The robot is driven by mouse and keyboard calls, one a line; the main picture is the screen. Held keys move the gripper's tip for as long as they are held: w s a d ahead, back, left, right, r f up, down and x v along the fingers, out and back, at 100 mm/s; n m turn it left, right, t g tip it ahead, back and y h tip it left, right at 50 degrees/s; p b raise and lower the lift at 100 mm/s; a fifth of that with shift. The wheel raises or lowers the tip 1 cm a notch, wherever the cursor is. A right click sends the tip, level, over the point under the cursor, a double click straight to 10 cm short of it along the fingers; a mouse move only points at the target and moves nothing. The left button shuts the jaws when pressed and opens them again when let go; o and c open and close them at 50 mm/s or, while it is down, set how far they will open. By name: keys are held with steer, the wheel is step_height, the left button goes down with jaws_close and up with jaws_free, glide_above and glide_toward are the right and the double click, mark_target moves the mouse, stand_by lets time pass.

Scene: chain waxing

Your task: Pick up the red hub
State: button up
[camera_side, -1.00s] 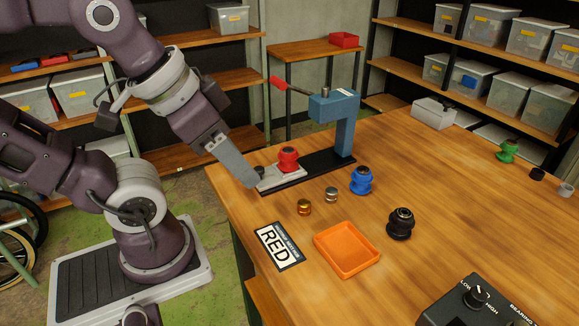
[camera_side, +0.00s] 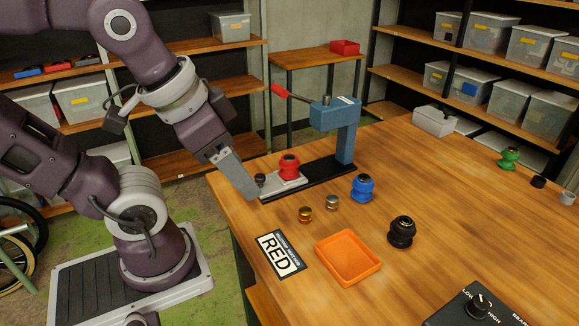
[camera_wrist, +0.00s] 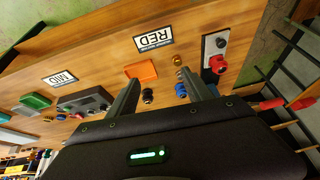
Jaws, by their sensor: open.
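The red hub (camera_side: 289,167) stands upright on the light plate of the press base (camera_side: 322,172). In the wrist view the red hub (camera_wrist: 217,64) is right of my gripper's fingers, beside a small dark knob. My gripper (camera_side: 250,194) is just left of the hub, near the end of the press base and the small dark knob (camera_side: 260,180). In the wrist view my gripper (camera_wrist: 165,88) shows two fingers spread apart, with nothing held between them. It is apart from the hub.
The blue press (camera_side: 336,115) with its red-handled lever rises behind the hub. A blue hub (camera_side: 362,188), a black hub (camera_side: 401,232), two small metal rings, an orange tray (camera_side: 347,272) and a RED card (camera_side: 280,255) lie nearby. A green hub (camera_side: 509,158) is far right.

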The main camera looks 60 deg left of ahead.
steer(key=w+a+f+m+g+y, duration=0.2)
steer(key=a+f+m+g+y, duration=0.1)
steer(key=a+f+m+g, duration=0.15)
steer(key=m+t+y, duration=0.3)
steer(key=m+y, duration=0.7)
steer(key=m, duration=0.6)
glide_toward(292, 169)
steer(key=shift+g, duration=0.25)
steer(key=x, duration=0.4)
steer(key=shift+w+a+r, duration=0.15)
steer(key=shift+w+a, duration=0.1)
steer(key=shift+a, duration=0.1)
steer(key=x, duration=0.6)
steer(key=shift+a+f, duration=0.25)
steer(key=shift+f, duration=0.1)
jaws_close()
